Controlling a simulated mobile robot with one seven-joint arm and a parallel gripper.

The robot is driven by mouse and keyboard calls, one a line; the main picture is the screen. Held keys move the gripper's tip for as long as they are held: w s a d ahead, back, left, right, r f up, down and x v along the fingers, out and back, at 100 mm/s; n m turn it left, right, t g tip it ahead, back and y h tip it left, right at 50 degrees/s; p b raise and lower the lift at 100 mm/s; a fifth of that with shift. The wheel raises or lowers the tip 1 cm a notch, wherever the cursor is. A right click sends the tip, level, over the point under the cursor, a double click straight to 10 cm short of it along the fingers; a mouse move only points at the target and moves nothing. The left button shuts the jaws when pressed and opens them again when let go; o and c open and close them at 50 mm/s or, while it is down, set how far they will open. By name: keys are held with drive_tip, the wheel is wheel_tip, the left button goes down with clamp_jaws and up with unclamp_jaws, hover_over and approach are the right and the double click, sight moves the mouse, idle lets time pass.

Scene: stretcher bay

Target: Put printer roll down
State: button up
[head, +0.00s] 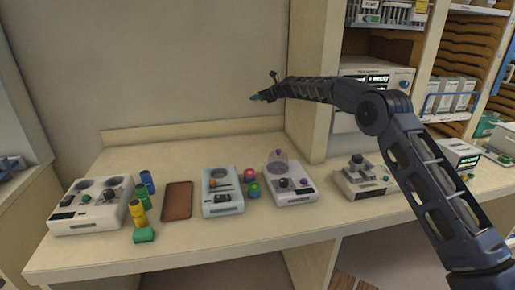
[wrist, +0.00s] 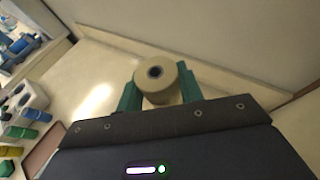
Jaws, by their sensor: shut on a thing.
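The printer roll (wrist: 160,93) is a beige cylinder with a dark core hole, seen end-on in the wrist view. My gripper (wrist: 158,84) is shut on it, with one green finger on each side. In the head view my gripper (head: 262,97) is raised well above the counter (head: 110,259), in front of the back wall. The roll cannot be made out in the head view. In the wrist view the counter (wrist: 90,65) lies below and behind the roll.
On the counter stand a left device (head: 90,206), coloured cylinders (head: 139,214), a brown pad (head: 178,201), two middle devices (head: 222,191) (head: 290,184) and a grey device (head: 363,178). The counter's back strip is clear. A wooden upright (head: 312,80) and shelves stand to the right.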

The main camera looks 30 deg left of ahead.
hover_over(257, 146)
wheel_tip(257, 146, down, 21)
drive_tip(key=shift+d+f, duration=0.15)
drive_tip(key=shift+f, duration=2.35)
drive_tip(key=shift+f, duration=0.1)
drive_tip(key=o, duration=1.1)
drive_tip(key=shift+c, duration=0.2)
drive_tip(key=shift+d+r, duration=0.35)
drive_tip(key=shift+d, duration=0.1)
drive_tip(key=shift+v, duration=0.95)
wheel_tip(257, 146, up, 7)
drive_tip(key=shift+s, duration=0.15)
